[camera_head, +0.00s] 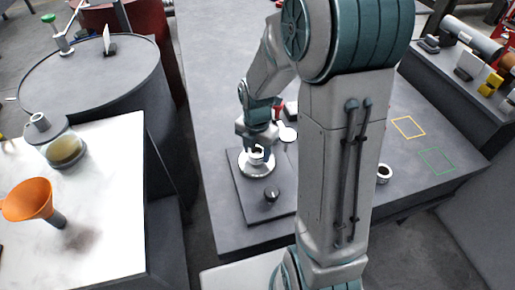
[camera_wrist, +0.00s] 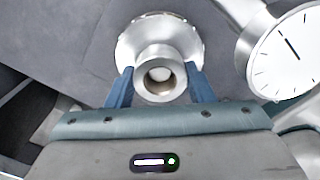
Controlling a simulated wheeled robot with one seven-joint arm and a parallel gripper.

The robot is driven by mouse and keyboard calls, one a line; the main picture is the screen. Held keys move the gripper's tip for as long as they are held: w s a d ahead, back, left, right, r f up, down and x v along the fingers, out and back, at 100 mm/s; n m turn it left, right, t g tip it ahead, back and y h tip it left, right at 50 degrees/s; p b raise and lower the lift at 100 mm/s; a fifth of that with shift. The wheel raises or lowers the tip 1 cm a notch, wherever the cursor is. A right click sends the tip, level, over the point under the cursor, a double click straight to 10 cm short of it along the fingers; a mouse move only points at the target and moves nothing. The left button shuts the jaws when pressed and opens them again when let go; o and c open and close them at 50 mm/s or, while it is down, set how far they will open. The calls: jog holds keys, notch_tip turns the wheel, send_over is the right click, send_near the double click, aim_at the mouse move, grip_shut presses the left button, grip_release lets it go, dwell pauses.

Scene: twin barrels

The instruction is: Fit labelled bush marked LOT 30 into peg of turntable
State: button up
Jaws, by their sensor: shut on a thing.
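My gripper (camera_head: 257,148) is shut on a metal bush, low over the turntable (camera_head: 248,173) in the head view. In the wrist view, the blue fingers of my gripper (camera_wrist: 161,78) lie on both sides of the bush (camera_wrist: 160,96), a silver ring with an open bore facing the camera. The round silver turntable (camera_wrist: 140,36) shows behind the bush. A pale round surface shows inside the bore; I cannot tell whether it is the peg. The peg is otherwise hidden. No LOT 30 label is readable, and I cannot tell whether the bush touches the turntable.
The turntable's dark base plate has a black knob (camera_head: 271,194). A dial gauge (camera_wrist: 287,50) is close on the right. Another ring-shaped part (camera_head: 384,173) lies on the bench, right of my arm. Yellow (camera_head: 408,127) and green (camera_head: 437,161) outlines mark clear bench areas.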

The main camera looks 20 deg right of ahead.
jog(key=shift+f, duration=0.35)
jog(key=shift+r, duration=0.15)
jog(key=shift+r+p, duration=1.1)
jog(key=shift+r, duration=0.25)
jog(key=shift+p, duration=0.4)
dwell(0.9)
jog(key=shift+f+b, duration=0.95)
jog(key=shift+f, duration=0.5)
jog(key=o, duration=1.3)
notch_tip(320, 180, up, 14)
jog(key=p, duration=0.1)
jog(key=shift+p, duration=0.3)
jog(key=shift+f, duration=0.1)
